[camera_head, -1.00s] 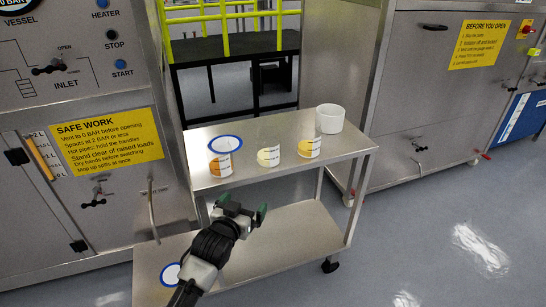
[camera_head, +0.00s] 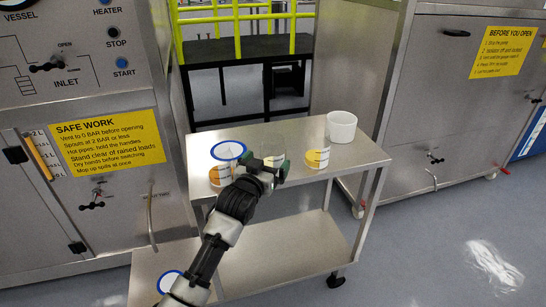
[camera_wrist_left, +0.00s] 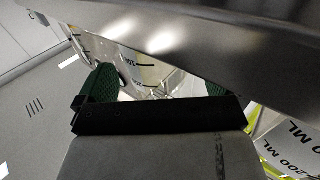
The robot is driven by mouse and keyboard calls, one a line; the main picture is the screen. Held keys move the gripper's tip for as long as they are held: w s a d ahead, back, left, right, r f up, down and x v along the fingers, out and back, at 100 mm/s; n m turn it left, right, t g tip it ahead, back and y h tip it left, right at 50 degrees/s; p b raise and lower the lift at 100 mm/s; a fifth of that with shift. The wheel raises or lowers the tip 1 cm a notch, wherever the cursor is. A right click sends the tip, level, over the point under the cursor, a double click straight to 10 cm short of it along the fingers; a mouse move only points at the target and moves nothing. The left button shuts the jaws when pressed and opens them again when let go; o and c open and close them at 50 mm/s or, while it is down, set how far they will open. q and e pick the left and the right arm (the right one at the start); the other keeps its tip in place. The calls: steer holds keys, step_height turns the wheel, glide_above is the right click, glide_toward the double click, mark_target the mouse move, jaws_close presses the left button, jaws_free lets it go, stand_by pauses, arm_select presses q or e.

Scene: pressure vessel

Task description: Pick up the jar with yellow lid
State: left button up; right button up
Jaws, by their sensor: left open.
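My right gripper is not in view.
A white cup (camera_head: 341,126) stands at the back right of the steel cart's top shelf (camera_head: 352,155). Steel machines flank the cart. A printed "200 ML" surface (camera_wrist_left: 285,145) is close at right in the wrist view.

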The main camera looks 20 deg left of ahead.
arm_select(q)
steer(key=w, duration=0.3)
steer(key=shift+w+d, duration=0.3)
steer(key=shift+d, duration=0.05)
steer(key=shift+r, duration=0.1)
steer(key=c, duration=0.9)
steer(key=shift+c, duration=0.4)
steer(key=shift+r, duration=0.15)
